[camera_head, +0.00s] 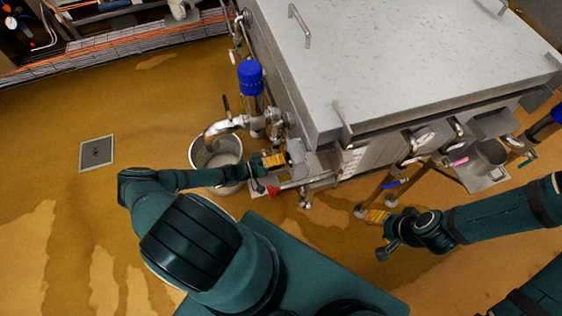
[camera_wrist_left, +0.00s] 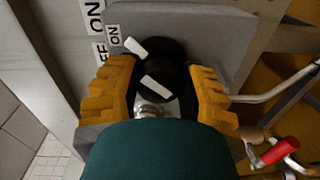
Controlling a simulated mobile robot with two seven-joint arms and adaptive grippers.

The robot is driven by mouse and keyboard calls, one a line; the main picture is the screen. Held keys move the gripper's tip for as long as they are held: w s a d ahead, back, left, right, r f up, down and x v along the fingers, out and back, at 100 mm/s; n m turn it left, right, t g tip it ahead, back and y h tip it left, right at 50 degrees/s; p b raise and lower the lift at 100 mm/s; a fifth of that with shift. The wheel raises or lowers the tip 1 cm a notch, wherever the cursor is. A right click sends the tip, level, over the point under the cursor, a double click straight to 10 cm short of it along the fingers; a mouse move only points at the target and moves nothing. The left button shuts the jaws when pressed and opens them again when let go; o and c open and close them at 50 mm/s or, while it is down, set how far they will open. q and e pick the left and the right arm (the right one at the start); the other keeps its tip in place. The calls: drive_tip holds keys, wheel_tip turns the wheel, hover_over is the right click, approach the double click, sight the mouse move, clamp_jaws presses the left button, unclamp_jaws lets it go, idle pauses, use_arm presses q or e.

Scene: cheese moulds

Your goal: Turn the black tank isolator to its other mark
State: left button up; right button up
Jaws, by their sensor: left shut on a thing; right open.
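The black tank isolator (camera_wrist_left: 172,62) sits on a grey box in the left wrist view. Two white bars show on its black parts, both slanting down to the right. ON and partly cut-off labels (camera_wrist_left: 114,32) are beside it at the upper left. My left gripper (camera_wrist_left: 160,92) has its yellow fingers on either side of the black knob, shut on it. In the head view my left gripper (camera_head: 274,161) reaches the grey isolator box (camera_head: 297,156) on the tank's near corner; the knob is hidden there. My right gripper (camera_head: 377,217) is open and empty, below the tank's front.
The large steel tank (camera_head: 400,50) fills the upper right. A blue-topped valve (camera_head: 250,77) and pipe stand left of it, above a steel bucket (camera_head: 228,150). A red-handled lever (camera_head: 274,190) is just below my left gripper; it also shows in the wrist view (camera_wrist_left: 280,151).

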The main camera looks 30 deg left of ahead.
use_arm(q)
drive_tip(key=shift+d+m, duration=0.1)
drive_tip(key=shift+m, duration=0.2)
drive_tip(key=o, duration=1.2)
